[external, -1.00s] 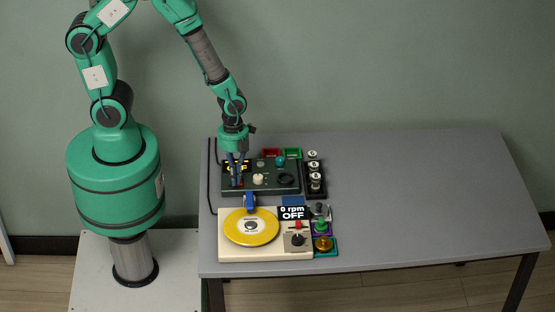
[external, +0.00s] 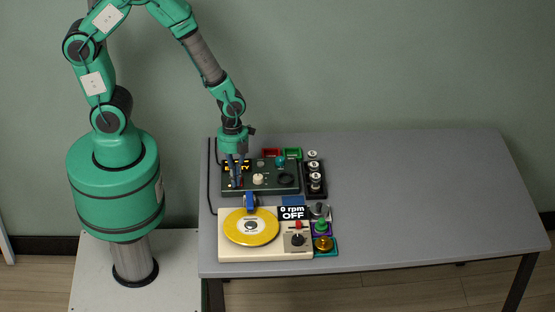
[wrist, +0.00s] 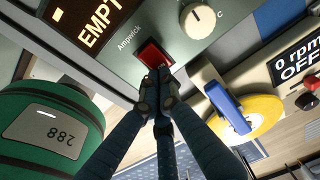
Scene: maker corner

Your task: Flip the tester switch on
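The tester is a dark green box (external: 262,190) at the back left of the table. In the wrist view its panel (wrist: 200,50), marked "Ampwick", carries a red rocker switch (wrist: 155,55) and a pale knob (wrist: 198,20). Its amber display (wrist: 90,25) is cut off and shows "EMPT"; in the external view the lit display (external: 238,168) is partly behind my gripper. My gripper (wrist: 158,82) has its fingers together with nothing between them. The fingertips are at the near edge of the red switch, apparently touching it. In the external view my gripper (external: 237,184) points down and hides the switch.
A cream turntable unit (external: 265,256) with a yellow disc (external: 240,228) stands in front; its display (external: 292,213) reads "0 rpm OFF". A dark rack (external: 323,192) of cells is right of the tester. The table's right side is clear.

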